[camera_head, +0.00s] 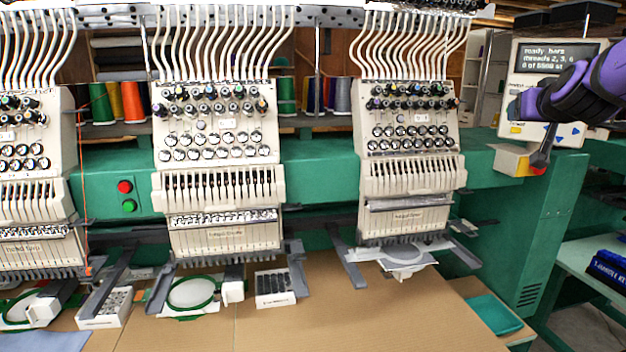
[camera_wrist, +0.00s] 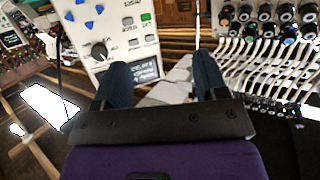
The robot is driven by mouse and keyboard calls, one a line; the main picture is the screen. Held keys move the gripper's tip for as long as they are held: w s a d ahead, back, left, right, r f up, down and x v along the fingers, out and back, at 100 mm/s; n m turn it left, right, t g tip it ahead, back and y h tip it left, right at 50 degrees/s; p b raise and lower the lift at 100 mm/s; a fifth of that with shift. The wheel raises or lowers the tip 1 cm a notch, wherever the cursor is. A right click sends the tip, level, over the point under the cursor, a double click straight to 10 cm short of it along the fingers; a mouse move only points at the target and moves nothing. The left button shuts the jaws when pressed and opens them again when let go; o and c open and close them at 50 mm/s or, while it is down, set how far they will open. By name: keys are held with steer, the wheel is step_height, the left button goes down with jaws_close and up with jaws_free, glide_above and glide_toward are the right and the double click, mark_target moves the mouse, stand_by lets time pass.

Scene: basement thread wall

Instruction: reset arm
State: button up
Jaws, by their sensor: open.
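The task names no object apart from my arm. In the head view my purple and black arm reaches in from the upper right edge. My gripper (camera_head: 525,106) is in front of the control panel (camera_head: 557,90) and covers part of its face. In the wrist view my gripper (camera_wrist: 162,72) has its two dark blue fingers well apart, with nothing held between them. The control panel (camera_wrist: 112,38) shows beyond the fingers, upside down, with its dial, buttons and screen. I cannot tell whether a finger touches the panel.
Embroidery heads (camera_head: 217,120) stand in a row along the green machine beam (camera_head: 320,170). The brown table (camera_head: 330,320) holds a green hoop (camera_head: 216,304) and a white box of dark pieces (camera_head: 275,287). A teal tray (camera_head: 495,314) is at right. A side table (camera_head: 577,262) stands beyond.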

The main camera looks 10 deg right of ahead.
steer(key=s+a+f+n+g+y, duration=0.1)
steer(key=s+a+f+y, duration=0.2)
steer(key=a, duration=0.4)
steer(key=s+a+f+n+g+y, duration=0.1)
steer(key=s+a+n+g+y, duration=0.1)
steer(key=s+a, duration=0.4)
steer(key=s+a+f+g, duration=0.2)
steer(key=s+a+f, duration=0.1)
steer(key=s, duration=0.5)
steer(key=s+a+f+n+g, duration=0.1)
steer(key=s+a+f+g, duration=0.2)
steer(key=s, duration=0.5)
steer(key=shift+s+a+f+y, duration=0.2)
steer(key=shift+a+f+y, duration=0.2)
steer(key=shift+a+f, duration=0.45)
steer(key=shift+c, duration=0.4)
